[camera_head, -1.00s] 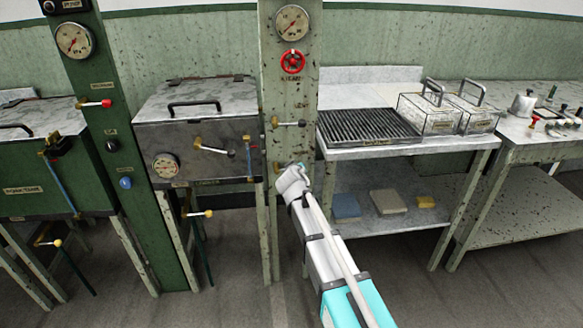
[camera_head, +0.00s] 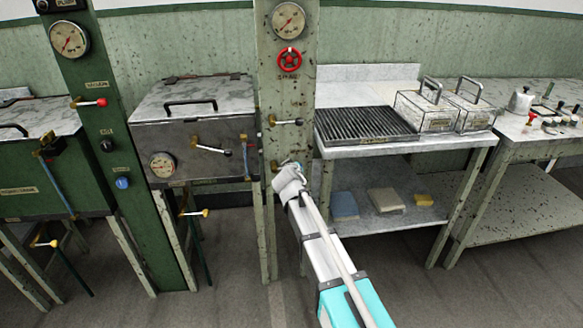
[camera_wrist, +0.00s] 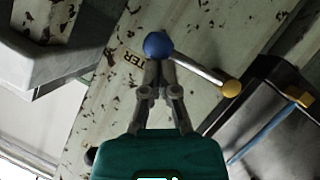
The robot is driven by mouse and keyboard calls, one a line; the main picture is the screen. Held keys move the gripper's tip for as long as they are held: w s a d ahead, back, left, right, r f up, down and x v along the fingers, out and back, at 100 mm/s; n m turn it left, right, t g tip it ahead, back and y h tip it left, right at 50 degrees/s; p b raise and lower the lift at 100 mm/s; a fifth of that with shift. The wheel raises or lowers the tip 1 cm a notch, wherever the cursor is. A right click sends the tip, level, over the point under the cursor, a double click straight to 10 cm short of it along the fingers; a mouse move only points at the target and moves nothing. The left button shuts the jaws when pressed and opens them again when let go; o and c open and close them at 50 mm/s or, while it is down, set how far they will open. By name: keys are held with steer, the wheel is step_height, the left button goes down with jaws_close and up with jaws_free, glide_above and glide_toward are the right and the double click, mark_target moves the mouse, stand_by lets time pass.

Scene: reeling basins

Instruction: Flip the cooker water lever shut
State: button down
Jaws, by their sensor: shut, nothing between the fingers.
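The cooker water lever shows in the wrist view as a silver rod (camera_wrist: 199,68) running from a brass pivot to a blue ball knob (camera_wrist: 157,45). It is on the pale speckled post (camera_head: 287,80), beside a partly visible label ending in "TER" (camera_wrist: 131,68). In the head view my gripper (camera_head: 289,175) is at the post's lower part and hides most of the lever; the brass pivot (camera_head: 274,167) shows. My gripper (camera_wrist: 157,64) is shut and empty, its fingertips right at the blue knob. I cannot tell whether they touch it.
A black-knobbed lever (camera_head: 286,122) and a red handwheel (camera_head: 289,60) are higher on the post. The grey cooker box (camera_head: 185,140) with its own levers is to the left. A table with a slatted grate (camera_head: 365,124) stands to the right.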

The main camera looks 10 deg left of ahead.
steer(key=a+r+p+v, duration=0.1)
steer(key=p+v, duration=0.5)
steer(key=v, duration=0.7)
steer(key=shift+w+a+r+p, duration=0.3)
steer(key=shift+w+a+r, duration=0.05)
steer(key=shift+w+r, duration=0.1)
steer(key=s+d+f+m+g+h, duration=0.2)
steer(key=d+f+m+g, duration=0.15)
steer(key=d, duration=0.75)
steer(key=s+d+f+m+g+h, duration=0.2)
steer(key=d+f+g, duration=0.15)
steer(key=d, duration=0.85)
steer(key=s+d+f+m+g+y, duration=0.1)
steer(key=s+d+f+g+y, duration=0.15)
steer(key=s+d, duration=0.4)
steer(key=s+d+f+m+g+y, duration=0.1)
steer(key=s+d+f+m+g, duration=0.1)
steer(key=s+d+g, duration=0.4)
step_height(320, 180, up, 18)
steer(key=t+p, duration=0.2)
steer(key=p, duration=1.6)
steer(key=shift+s+a+r+p, duration=0.25)
steer(key=shift+s+a+p, duration=0.1)
steer(key=shift+s, duration=0.15)
